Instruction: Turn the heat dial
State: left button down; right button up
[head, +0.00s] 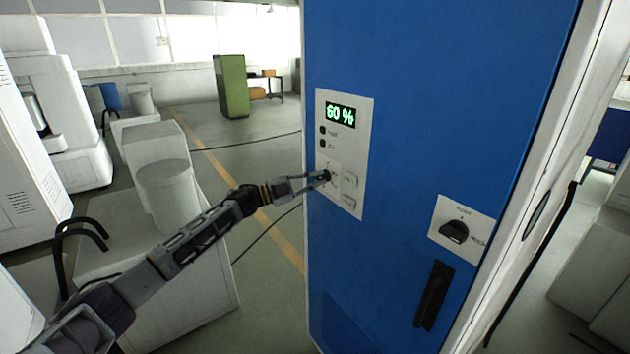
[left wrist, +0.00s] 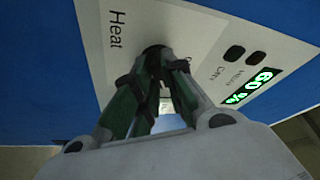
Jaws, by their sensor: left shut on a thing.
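The small dark heat dial (head: 328,175) sits on a white control panel (head: 357,135) on the front of a tall blue cabinet. My left gripper (head: 322,177) reaches in from the left with its fingertips at the dial and is shut on it. In the left wrist view the fingers (left wrist: 158,75) close around the dark dial (left wrist: 155,51), next to the printed word "Heat". The fingers hide much of the dial, so its pointer cannot be read. A green display (head: 340,115) above reads 60 %; it also shows in the left wrist view (left wrist: 250,88). My right gripper is out of view.
Two dark buttons sit under the display and two pale buttons (head: 349,179) right of the dial. A larger black rotary switch (head: 454,232) and a black handle (head: 434,296) are lower right on the blue cabinet (head: 420,120). Grey machines stand left; open floor lies behind.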

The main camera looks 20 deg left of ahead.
pick_arm(q)
jog(key=c, duration=1.6)
grip_release()
jog(key=shift+o, duration=0.6)
jog(key=shift+s+a+f, duration=0.2)
jog(key=shift+s+a, duration=0.1)
jog(key=shift+a, duration=0.25)
jog(key=v, duration=1)
jog(key=shift+s+a, duration=0.2)
jog(key=shift+s, duration=0.05)
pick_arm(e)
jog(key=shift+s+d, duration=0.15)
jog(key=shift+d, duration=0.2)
